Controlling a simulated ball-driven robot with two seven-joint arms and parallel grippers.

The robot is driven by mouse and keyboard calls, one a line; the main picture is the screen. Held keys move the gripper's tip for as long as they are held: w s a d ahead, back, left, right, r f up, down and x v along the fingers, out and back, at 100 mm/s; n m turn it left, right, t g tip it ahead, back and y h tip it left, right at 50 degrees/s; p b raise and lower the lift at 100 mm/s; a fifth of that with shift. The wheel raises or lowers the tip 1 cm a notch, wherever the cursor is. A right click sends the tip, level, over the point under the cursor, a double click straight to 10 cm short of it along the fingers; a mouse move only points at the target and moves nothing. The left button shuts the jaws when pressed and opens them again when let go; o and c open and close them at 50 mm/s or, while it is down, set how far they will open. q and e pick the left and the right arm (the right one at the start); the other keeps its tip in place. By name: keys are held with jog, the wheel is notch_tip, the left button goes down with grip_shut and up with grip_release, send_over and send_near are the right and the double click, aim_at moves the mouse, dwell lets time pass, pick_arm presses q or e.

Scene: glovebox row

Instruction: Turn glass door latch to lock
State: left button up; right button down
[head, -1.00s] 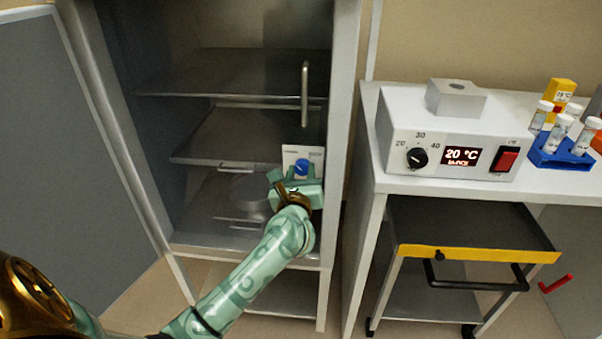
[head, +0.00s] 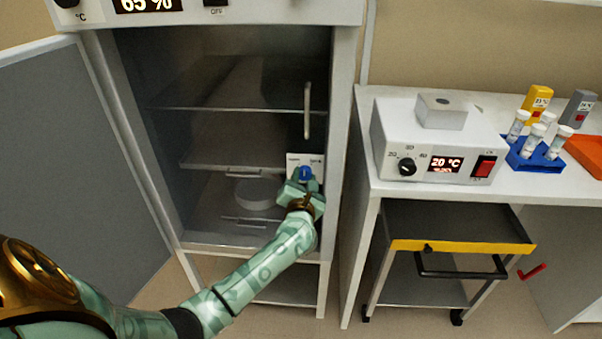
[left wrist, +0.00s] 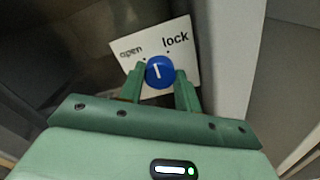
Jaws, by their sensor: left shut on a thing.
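The latch is a round blue knob (head: 305,173) on a white plate (head: 292,160) at the lower right of the glass-door cabinet. In the left wrist view the knob (left wrist: 159,72) sits on the plate (left wrist: 185,58) marked "open" at left and "lock" at right. Its white pointer line points between the two words. My left gripper (left wrist: 160,88) has one finger on each side of the knob and is shut on it. In the head view my left gripper (head: 304,188) covers the lower part of the plate. My right gripper is not in view.
A vertical handle (head: 307,110) is above the plate. Shelves and a white round dish (head: 258,193) show behind the glass. A grey door panel (head: 75,170) stands at left. At right are a bench with a heater box (head: 430,150), a blue tube rack (head: 540,155) and a cart (head: 450,225) below.

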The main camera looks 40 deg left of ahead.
pick_arm(q)
jog(key=m+p, duration=0.3)
jog(key=m, duration=0.1)
jog(key=shift+r+m, duration=0.15)
jog(key=shift+m, duration=0.15)
jog(key=m+p, duration=0.1)
jog(key=m, duration=0.2)
jog(key=shift+p, duration=0.3)
jog(key=shift+f+m+p, duration=0.2)
jog(key=shift+m+p, duration=0.1)
jog(key=shift+m, duration=0.3)
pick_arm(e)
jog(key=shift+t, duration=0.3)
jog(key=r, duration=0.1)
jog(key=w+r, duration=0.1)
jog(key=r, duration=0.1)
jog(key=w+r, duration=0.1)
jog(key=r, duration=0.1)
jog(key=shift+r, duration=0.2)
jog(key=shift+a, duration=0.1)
pick_arm(q)
jog(key=o, duration=1)
jog(key=shift+c, duration=0.2)
jog(key=shift+d, duration=0.1)
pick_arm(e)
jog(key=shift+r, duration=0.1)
